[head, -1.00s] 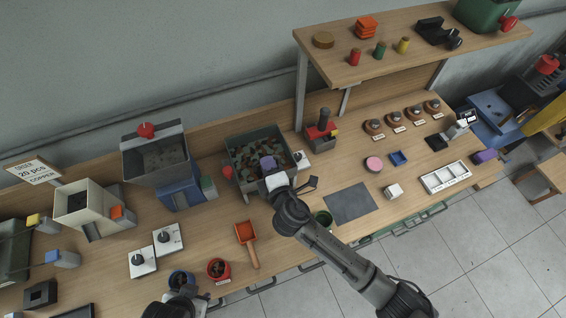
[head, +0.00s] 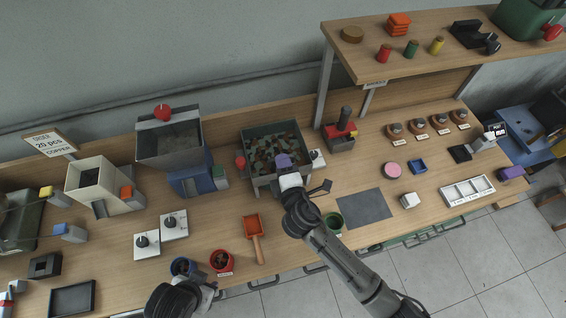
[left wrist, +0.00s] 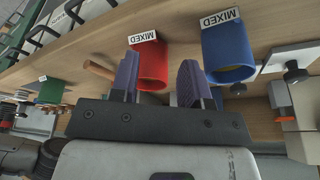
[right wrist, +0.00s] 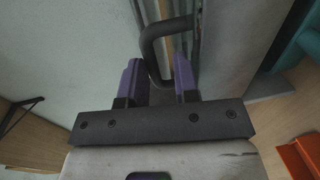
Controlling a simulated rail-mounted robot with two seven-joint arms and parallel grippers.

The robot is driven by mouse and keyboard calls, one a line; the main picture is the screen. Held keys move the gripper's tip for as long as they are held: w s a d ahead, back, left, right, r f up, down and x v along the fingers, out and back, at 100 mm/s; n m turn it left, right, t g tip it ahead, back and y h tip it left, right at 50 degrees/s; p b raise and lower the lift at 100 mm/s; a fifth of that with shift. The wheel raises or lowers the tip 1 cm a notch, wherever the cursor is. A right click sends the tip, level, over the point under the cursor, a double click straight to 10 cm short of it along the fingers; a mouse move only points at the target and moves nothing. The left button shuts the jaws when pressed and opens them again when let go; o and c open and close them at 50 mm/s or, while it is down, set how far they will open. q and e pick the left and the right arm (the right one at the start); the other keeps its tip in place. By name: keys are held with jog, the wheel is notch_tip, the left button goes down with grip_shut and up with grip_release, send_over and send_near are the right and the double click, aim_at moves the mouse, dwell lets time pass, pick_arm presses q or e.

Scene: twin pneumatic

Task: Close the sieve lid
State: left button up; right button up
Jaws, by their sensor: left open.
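A grey open-topped bin (head: 303,140) holding many small brownish pieces stands in the middle of the bench in the head view. I cannot tell for sure which part is the sieve lid. My right gripper (head: 286,166) is at the bin's front side. In the right wrist view a dark U-shaped handle (right wrist: 148,50) on a grey wall lies between or just beyond the purple fingers (right wrist: 160,80); contact is not clear. My left gripper (left wrist: 158,80) is open and empty near the red cup (left wrist: 153,62) and the blue cup (left wrist: 228,50), both labelled MIXED.
An orange scoop (head: 254,228) lies left of my right arm; a green cup (head: 333,221) stands right of it. A grey hopper (head: 188,155) on a blue base stands left of the bin. A dark mat (head: 364,207) is bare. A shelf (head: 395,66) overhangs the back right.

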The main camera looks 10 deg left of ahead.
pick_arm(q)
jog(key=shift+a, duration=0.2)
pick_arm(e)
jog(key=shift+s+f, duration=0.1)
pick_arm(q)
jog(key=shift+d+r+p, duration=0.25)
jog(key=shift+r+p, duration=0.05)
pick_arm(e)
jog(key=v, duration=1.3)
jog(key=shift+s+d, duration=0.15)
jog(key=shift+s, duration=0.15)
pick_arm(q)
jog(key=shift+a, duration=0.2)
